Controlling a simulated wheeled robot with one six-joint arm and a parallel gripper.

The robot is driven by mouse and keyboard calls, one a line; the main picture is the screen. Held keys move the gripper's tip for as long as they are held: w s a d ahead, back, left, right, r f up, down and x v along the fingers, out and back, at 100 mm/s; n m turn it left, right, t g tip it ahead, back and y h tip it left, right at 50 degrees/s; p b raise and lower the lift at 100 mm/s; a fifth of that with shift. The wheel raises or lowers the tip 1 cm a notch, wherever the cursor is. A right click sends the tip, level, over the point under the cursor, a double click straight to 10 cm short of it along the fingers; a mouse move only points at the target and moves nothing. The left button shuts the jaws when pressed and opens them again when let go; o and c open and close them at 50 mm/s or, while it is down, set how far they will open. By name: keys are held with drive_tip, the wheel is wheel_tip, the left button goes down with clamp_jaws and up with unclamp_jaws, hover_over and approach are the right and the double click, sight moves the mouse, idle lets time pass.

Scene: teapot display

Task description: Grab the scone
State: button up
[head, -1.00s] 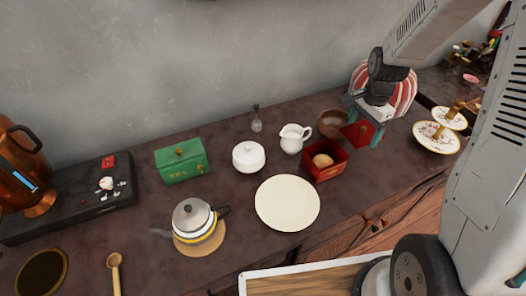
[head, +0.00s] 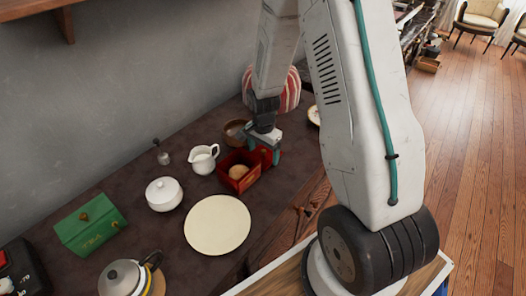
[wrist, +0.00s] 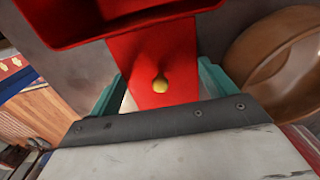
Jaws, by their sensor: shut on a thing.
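The scone (head: 239,172) is a round tan lump inside an open red box (head: 247,186) on the dark counter. My gripper (head: 265,147) is just beyond the box, up and right of the scone. It is shut on a red lid (head: 266,156), not on the scone. The box's red rim (wrist: 90,38) shows at the top there; the scone is not visible in that view.
A cream plate (head: 217,225) lies left of the box. A white creamer (head: 203,159), a lidded white bowl (head: 164,194) and a brown bowl (head: 235,131) stand around it. A green tin (head: 90,224) and a kettle (head: 122,278) are at lower left. A striped cushion-like object (head: 290,92) is behind my gripper.

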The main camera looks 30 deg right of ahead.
drive_tip(key=o, duration=0.7)
